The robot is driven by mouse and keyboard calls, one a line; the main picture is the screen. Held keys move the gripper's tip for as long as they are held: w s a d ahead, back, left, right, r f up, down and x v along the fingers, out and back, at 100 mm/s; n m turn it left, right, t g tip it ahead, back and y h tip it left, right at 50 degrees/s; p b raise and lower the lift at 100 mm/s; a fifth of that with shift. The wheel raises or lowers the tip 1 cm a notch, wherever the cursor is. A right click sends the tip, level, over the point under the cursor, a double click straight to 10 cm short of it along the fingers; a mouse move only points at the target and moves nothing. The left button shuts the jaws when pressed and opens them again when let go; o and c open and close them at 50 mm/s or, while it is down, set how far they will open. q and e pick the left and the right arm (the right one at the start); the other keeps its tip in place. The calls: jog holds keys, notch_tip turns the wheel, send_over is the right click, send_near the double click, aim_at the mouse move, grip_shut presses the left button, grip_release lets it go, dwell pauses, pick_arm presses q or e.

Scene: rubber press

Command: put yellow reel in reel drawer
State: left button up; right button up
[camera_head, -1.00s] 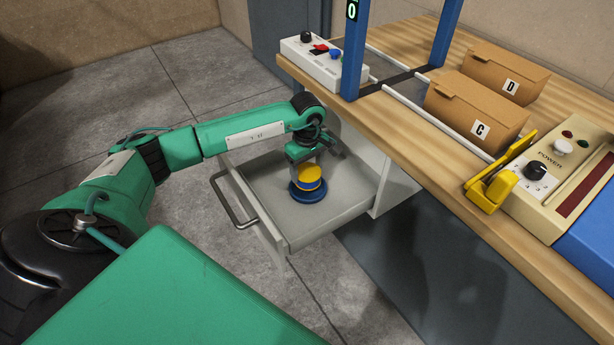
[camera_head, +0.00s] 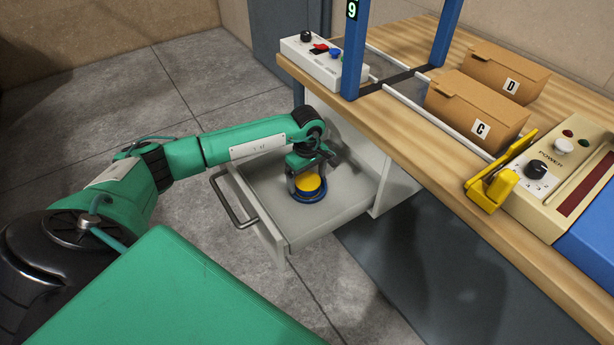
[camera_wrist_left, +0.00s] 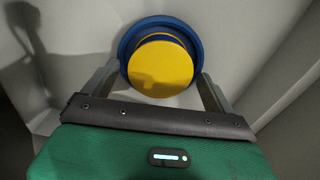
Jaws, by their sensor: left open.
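The yellow reel (camera_head: 308,182) is in the open reel drawer (camera_head: 345,205), with a blue round piece (camera_head: 309,198) under it. In the left wrist view the yellow reel (camera_wrist_left: 160,68) sits on a wider blue disc (camera_wrist_left: 130,40). My left gripper (camera_head: 306,188) is open and reaches down into the drawer. Its fingers stand on either side of the reel in the left wrist view (camera_wrist_left: 160,85); whether they touch it I cannot tell. My right gripper is not in view.
The drawer's metal handle (camera_head: 232,202) faces left. The wooden bench (camera_head: 425,150) carries a white control box (camera_head: 312,62), cartons C (camera_head: 475,115) and D (camera_head: 507,72), a yellow clamp-like part (camera_head: 492,188) and a power panel (camera_head: 550,175). Most of the drawer floor is clear.

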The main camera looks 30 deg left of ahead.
aim_at(307, 180)
pick_arm(q)
notch_tip(307, 180, up, 12)
dwell(0.6)
jog(key=shift+r, duration=0.1)
